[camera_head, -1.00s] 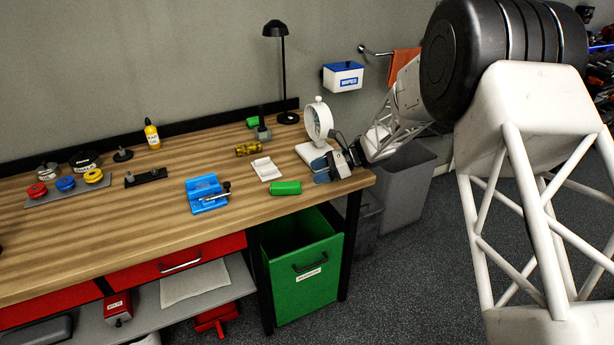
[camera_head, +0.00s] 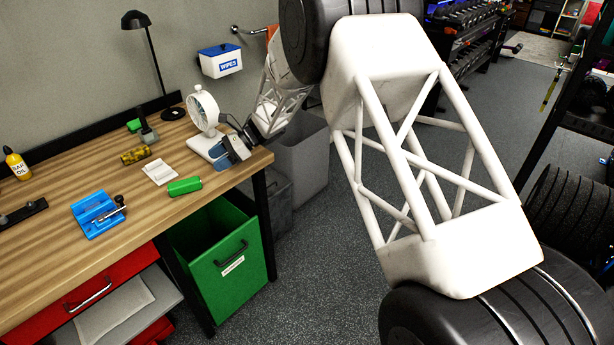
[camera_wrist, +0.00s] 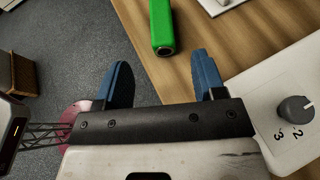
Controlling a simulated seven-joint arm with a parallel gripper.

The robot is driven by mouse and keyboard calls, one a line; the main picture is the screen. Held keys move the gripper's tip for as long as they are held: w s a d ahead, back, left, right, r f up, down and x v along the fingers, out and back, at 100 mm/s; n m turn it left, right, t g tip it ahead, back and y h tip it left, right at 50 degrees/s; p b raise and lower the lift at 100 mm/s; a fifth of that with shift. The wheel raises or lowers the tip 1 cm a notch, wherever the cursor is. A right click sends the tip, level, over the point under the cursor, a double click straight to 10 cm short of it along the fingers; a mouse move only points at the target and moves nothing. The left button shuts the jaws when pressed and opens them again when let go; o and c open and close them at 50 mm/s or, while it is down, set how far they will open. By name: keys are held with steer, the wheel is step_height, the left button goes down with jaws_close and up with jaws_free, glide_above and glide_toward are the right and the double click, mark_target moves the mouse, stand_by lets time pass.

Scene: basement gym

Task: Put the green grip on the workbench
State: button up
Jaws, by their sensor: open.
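The green grip (camera_head: 184,186), a short cylinder, lies on its side on the wooden workbench (camera_head: 148,210), close to the front edge. My gripper (camera_head: 221,161) is at the bench's right end, just right of the grip and beside the white fan. In the wrist view, the blue fingers (camera_wrist: 162,62) are spread apart with nothing between them. The green grip (camera_wrist: 161,27) lies just beyond the fingertips, roughly in line with the gap, its hollow dark end facing me. It looks apart from both fingers.
The white fan (camera_head: 203,112) stands close beside my gripper; its dial base (camera_wrist: 290,110) fills the wrist view's right. A white pad (camera_head: 160,172), blue fixture (camera_head: 98,213) and yellow cylinder (camera_head: 136,155) lie nearby. A green bin (camera_head: 225,262) stands below the bench edge.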

steer(key=shift+r, duration=0.1)
steer(key=w+d+r+m+t, duration=0.2)
steer(key=d+r+m+t, duration=0.4)
steer(key=r+m, duration=0.2)
steer(key=w+d+r+m+t, duration=0.2)
steer(key=d+r+m+t, duration=0.35)
steer(key=r+m, duration=0.3)
steer(key=s+d+r+m+t+h, duration=0.3)
steer(key=s+d+r+m+h, duration=0.15)
steer(key=d+m, duration=0.35)
steer(key=s+d+r+m+t+h, duration=0.3)
steer(key=s+d+r+m+h, duration=0.15)
steer(key=d+m, duration=0.4)
steer(key=s+d+f+m+g+h, duration=0.1)
steer(key=s+d+m+g+h, duration=0.15)
steer(key=s+d+m, duration=0.55)
steer(key=s+d+m+g+h, duration=0.2)
steer(key=s+d+m+h, duration=0.15)
steer(key=s+m, duration=0.55)
steer(key=s+f+m+g+y, duration=0.1)
steer(key=s+m, duration=0.3)
steer(key=s, duration=0.8)
steer(key=s+d+f+m+g+y, duration=0.1)
steer(key=s+f+m+g, duration=0.3)
steer(key=s, duration=0.8)
steer(key=shift+f+m+y, duration=0.3)
